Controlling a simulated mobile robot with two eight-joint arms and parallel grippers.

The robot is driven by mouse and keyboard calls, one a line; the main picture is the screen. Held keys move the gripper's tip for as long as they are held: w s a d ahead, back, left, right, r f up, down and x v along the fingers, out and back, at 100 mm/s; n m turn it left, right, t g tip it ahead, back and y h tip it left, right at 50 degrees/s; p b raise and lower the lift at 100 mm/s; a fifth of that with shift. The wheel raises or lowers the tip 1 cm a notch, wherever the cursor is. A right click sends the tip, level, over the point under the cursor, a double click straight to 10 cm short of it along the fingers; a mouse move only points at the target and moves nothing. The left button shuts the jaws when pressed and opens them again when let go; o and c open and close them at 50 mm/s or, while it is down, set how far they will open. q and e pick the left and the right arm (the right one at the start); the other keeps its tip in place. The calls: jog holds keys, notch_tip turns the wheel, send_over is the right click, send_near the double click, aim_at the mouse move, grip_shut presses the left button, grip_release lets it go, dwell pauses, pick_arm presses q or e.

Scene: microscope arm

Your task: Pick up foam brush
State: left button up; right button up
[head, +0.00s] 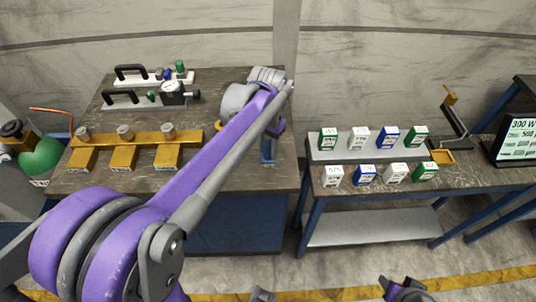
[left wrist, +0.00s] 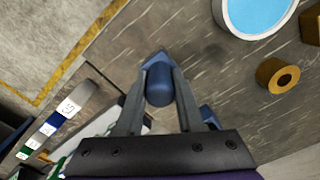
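A blue object that looks like the foam brush (left wrist: 159,84) is upright between the two fingers of my left gripper in the left wrist view, its rounded end facing the camera. The fingers lie along both sides with no clear gap, but I cannot tell whether they press on it. In the head view my left gripper (head: 273,128) is at the right end of the left table, largely hidden by its arm. Blue parts (head: 268,150) show just below it near the table's front edge. My right gripper (head: 400,287) is low at the bottom edge, partly cut off, away from the tables.
The left table (head: 230,178) holds a yellow rack (head: 135,139) and black-handled tools (head: 150,97). A bowl with light blue inside (left wrist: 258,12) and a brass ring (left wrist: 278,76) are near the left gripper.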

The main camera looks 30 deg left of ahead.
pick_arm(q)
grip_shut()
notch_tip(320, 180, up, 10)
jog(key=shift+r+p, duration=0.1)
jog(key=shift+p, duration=0.3)
